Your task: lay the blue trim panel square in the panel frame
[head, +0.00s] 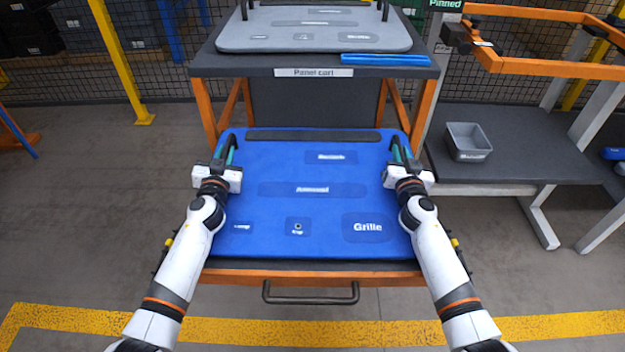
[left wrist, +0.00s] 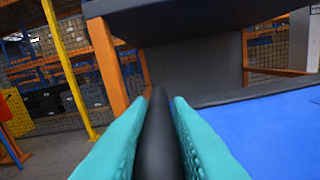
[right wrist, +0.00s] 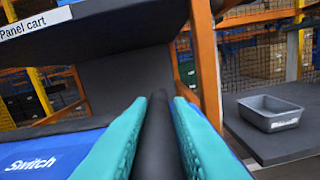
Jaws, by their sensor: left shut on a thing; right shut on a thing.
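The blue trim panel (head: 290,210) lies roughly flat over the lower deck of the panel cart. It bears labelled patches and a dark strip at its far edge. My left gripper (head: 229,152) is shut on the dark handle (left wrist: 160,140) at its left side. My right gripper (head: 399,151) is shut on the matching handle (right wrist: 155,140) at its right side. I cannot tell whether the panel rests on the deck or hangs just above it. An orange frame (head: 550,70), likely the panel frame, stands at the upper right, partly cut off by the picture.
The cart's upper shelf (head: 225,65) carries a grey panel (head: 270,38) and a blue strip (head: 385,59). A grey bin (head: 467,142) stands on a dark bench (head: 520,160) at the right. A cart handle (head: 310,298) juts out in front. Floor at the left is clear.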

